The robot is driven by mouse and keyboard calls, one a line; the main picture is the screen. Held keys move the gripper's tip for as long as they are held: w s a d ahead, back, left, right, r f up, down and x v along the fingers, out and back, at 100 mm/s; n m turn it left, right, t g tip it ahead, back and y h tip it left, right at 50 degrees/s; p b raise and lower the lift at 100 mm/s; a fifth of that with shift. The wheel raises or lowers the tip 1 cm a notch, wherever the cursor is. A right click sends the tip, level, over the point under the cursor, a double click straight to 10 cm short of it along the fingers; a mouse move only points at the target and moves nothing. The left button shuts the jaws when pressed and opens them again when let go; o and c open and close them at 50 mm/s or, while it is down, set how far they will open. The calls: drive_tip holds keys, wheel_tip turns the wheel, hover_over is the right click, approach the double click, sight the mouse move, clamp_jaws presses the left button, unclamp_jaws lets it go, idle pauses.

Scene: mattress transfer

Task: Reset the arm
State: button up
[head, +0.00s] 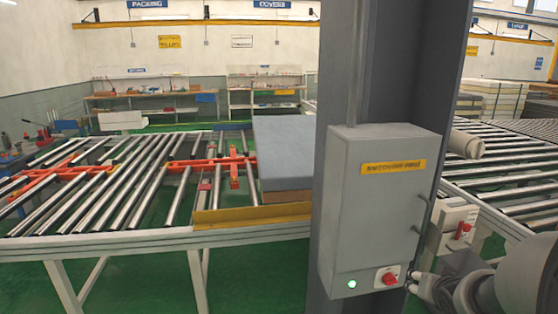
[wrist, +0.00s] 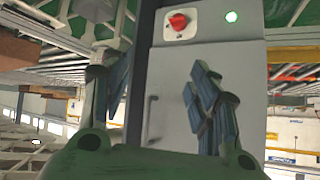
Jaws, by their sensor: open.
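My gripper (wrist: 160,88) shows in the wrist view with its two fingers spread apart and nothing between them. It faces the grey control cabinet (wrist: 190,60), which appears upside down there. A red rotary switch (wrist: 178,21) and a lit green lamp (wrist: 231,16) show on the cabinet. In the head view, the cabinet (head: 375,215) is on a dark column, with its red switch (head: 389,278) and green lamp (head: 351,284) at the bottom. My arm (head: 490,285) is at the lower right, close to the cabinet's lower right corner; the gripper's exact gap to it is hard to tell.
A smaller grey box (head: 456,226) with a red switch sits right of the cabinet. Roller conveyors (head: 110,185) lie left and right of the column (head: 340,70). A grey mattress (head: 283,150) rests on the left conveyor. Green floor shows below it.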

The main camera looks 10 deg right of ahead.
drive_tip(key=s+a+r+n+g+y, duration=0.2)
drive_tip(key=s+a+n, duration=0.1)
drive_tip(key=s+a, duration=0.8)
drive_tip(key=s+a+r+n+g+y, duration=0.2)
drive_tip(key=s+a+r+n, duration=0.1)
drive_tip(key=s+a, duration=0.9)
drive_tip(key=shift+s+a+r+g, duration=0.2)
drive_tip(key=shift+a+r+g, duration=0.15)
drive_tip(key=shift+a, duration=0.9)
